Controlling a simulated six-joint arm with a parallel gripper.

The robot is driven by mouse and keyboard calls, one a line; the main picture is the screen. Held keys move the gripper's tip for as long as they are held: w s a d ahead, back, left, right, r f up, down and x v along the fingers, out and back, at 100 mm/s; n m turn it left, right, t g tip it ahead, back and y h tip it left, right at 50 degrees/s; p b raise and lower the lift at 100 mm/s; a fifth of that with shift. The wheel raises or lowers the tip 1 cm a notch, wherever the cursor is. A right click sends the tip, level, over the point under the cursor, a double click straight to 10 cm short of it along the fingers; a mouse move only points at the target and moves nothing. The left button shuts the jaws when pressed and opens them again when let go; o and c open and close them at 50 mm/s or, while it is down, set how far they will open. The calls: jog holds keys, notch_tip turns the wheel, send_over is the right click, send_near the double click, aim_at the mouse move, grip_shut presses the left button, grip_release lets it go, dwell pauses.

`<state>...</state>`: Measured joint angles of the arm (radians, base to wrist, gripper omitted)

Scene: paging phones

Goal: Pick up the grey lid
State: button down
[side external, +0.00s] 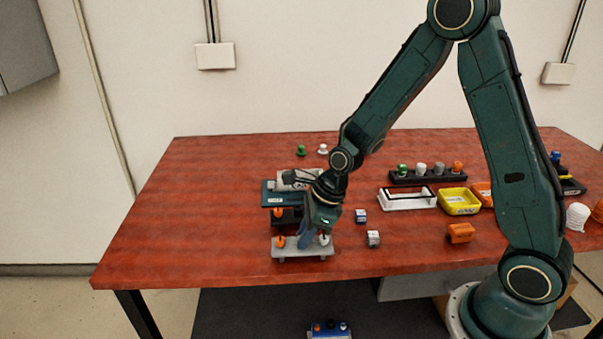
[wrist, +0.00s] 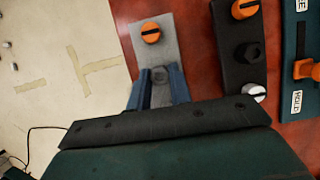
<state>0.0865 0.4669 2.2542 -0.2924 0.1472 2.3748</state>
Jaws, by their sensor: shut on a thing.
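The grey lid (wrist: 160,75) is a small round grey knob on a light grey board (wrist: 152,53). In the wrist view it lies between the two blue fingers of my gripper (wrist: 160,88), which are shut on it. An orange lid (wrist: 151,32) stands at the far end of the same board. In the side view my gripper (side external: 306,240) points down at the grey board (side external: 302,253) near the table's front edge. There the grey lid is hidden behind the fingers. A white lid (side external: 324,239) shows beside them. I cannot tell whether the grey lid is clear of the board.
A black board (wrist: 239,75) with orange, black and white lids lies close beside. A teal box (side external: 268,199) stands behind it. Small blocks (side external: 373,238), a white frame (side external: 407,204) and a yellow tray (side external: 460,206) stand to the right. The table's left side is clear.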

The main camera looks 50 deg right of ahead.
notch_tip(320, 180, up, 20)
dwell(0.9)
